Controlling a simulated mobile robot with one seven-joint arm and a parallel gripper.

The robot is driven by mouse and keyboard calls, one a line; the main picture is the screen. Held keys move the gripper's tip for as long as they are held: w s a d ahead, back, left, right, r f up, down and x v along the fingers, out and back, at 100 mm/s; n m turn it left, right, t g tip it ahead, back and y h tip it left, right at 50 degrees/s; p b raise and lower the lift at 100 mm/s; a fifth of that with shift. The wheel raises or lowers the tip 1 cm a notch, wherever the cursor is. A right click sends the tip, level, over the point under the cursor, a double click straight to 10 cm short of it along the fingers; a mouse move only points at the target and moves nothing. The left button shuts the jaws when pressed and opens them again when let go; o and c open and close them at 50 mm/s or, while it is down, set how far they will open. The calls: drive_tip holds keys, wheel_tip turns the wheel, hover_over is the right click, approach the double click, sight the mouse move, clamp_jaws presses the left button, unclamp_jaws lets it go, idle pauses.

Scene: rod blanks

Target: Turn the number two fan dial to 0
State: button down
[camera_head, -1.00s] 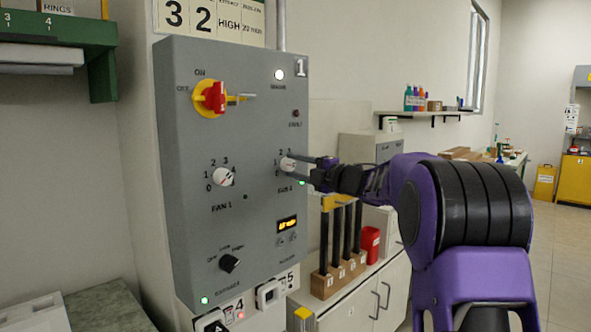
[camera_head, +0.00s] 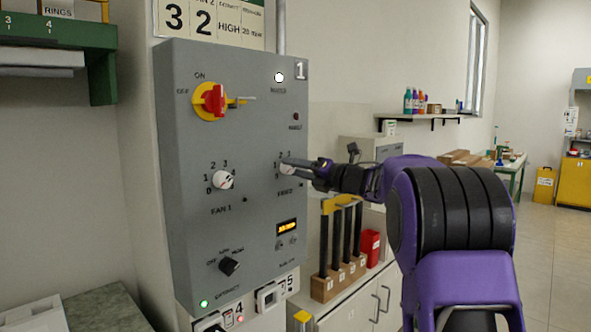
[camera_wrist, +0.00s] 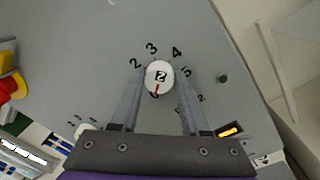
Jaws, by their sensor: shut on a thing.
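The number two fan dial (camera_wrist: 162,68) is a white round knob marked 2 with a red pointer, on the grey control panel (camera_wrist: 90,45). In the wrist view its pointer points down at a numeral that looks like 0, partly covered. The numerals 2, 3, 4 and 5 show around it; 1 is hidden. My gripper (camera_wrist: 160,77) is shut on the dial, one finger on each side. In the head view the dial (camera_head: 284,169) is partly covered by my gripper (camera_head: 293,166). The small lamp (camera_wrist: 222,78) beside the dial is dark.
The fan 1 dial (camera_head: 223,180) is left of my gripper on the panel. A red and yellow rotary switch (camera_head: 213,101) is above it, a black selector (camera_head: 229,266) below. A wooden block with dark rods (camera_head: 340,285) stands below my arm.

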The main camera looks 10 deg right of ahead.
drive_tip(key=shift+n, duration=0.3)
drive_tip(key=shift+c, duration=2)
unclamp_jaws()
drive_tip(key=v, duration=1.7)
drive_tip(key=shift+s, duration=0.2)
drive_tip(key=shift+d, duration=0.1)
